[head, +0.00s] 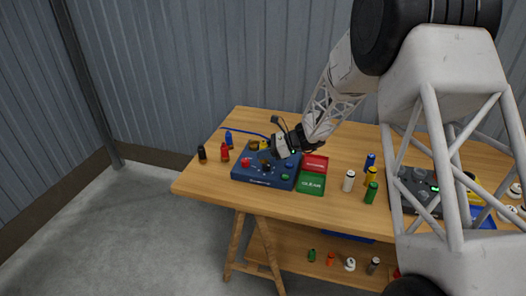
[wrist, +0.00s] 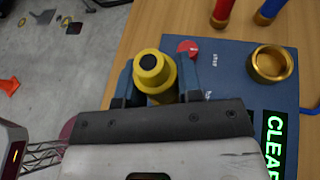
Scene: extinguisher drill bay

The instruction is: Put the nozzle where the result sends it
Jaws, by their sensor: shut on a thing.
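In the wrist view my gripper (wrist: 152,88) is shut on a yellow nozzle (wrist: 155,66) with a dark centre. It holds the nozzle over the edge of the blue tester box (wrist: 225,85). A display (wrist: 275,145) on the box reads CLEAR in lit green letters. A brass ring socket (wrist: 271,64) on the box is empty. In the head view my gripper (head: 270,151) is over the back of the blue box (head: 262,181).
Black (head: 202,155), red (head: 224,153) and blue (head: 228,139) nozzles stand left of the box. White (head: 349,181), green (head: 370,193) and blue (head: 370,160) ones stand right of the trays. A dark device (head: 416,187) is further right, partly behind my arm.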

